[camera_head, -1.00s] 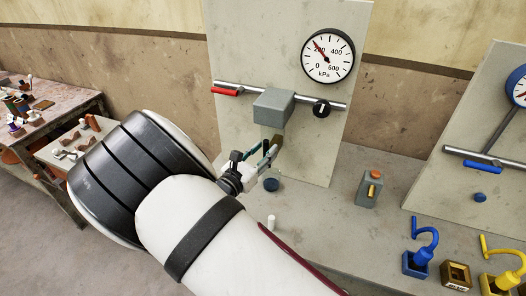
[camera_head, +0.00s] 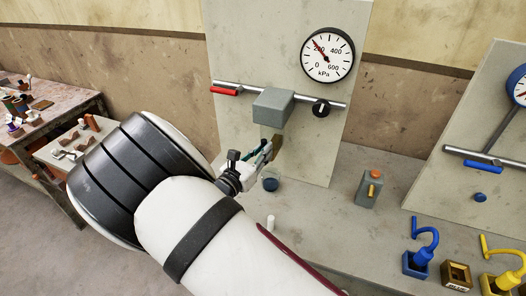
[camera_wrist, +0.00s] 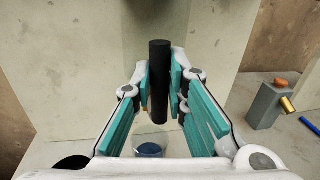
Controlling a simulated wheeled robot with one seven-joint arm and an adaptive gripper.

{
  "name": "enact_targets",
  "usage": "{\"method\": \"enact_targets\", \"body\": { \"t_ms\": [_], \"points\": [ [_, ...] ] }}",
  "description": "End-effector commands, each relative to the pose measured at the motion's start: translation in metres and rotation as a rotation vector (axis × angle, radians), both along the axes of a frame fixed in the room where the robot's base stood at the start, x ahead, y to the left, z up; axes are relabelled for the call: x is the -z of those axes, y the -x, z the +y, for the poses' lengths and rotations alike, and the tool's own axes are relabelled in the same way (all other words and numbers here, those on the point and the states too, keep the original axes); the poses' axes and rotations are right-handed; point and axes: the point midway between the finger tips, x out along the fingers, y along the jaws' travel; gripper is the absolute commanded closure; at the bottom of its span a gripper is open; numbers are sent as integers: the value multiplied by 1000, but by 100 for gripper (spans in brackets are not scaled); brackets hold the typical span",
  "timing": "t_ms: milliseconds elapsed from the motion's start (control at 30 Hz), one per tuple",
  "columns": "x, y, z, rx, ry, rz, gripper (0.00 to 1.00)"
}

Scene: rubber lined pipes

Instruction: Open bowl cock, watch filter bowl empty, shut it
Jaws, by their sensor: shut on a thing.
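The filter is a grey block (camera_head: 272,106) on the pipe of the upright panel, with a brownish bowl (camera_head: 278,142) under it, partly hidden by my gripper. My gripper (camera_head: 264,152) is just below the block, at the bowl's lower part. In the wrist view, a black bar-shaped handle (camera_wrist: 159,75), which looks like the bowl cock's, stands between the green finger pads. My gripper (camera_wrist: 160,92) is shut on it. A small clear cup with blue in it (camera_head: 271,184) stands below on the bench; it also shows in the wrist view (camera_wrist: 149,150). No falling liquid can be made out.
A gauge (camera_head: 327,54) on the panel reads about 200 kPa. A grey block with an orange button (camera_head: 369,188) stands right on the bench. Blue (camera_head: 416,262) and yellow fittings are farther right.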

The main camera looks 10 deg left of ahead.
Motion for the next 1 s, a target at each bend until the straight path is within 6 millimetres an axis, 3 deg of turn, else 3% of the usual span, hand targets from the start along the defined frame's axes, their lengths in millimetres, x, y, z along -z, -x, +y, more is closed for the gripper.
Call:
{"method": "enact_targets", "body": {
  "t_ms": [1000],
  "points": [
    [27,-6,41,-3,888,124,100]
  ]
}}
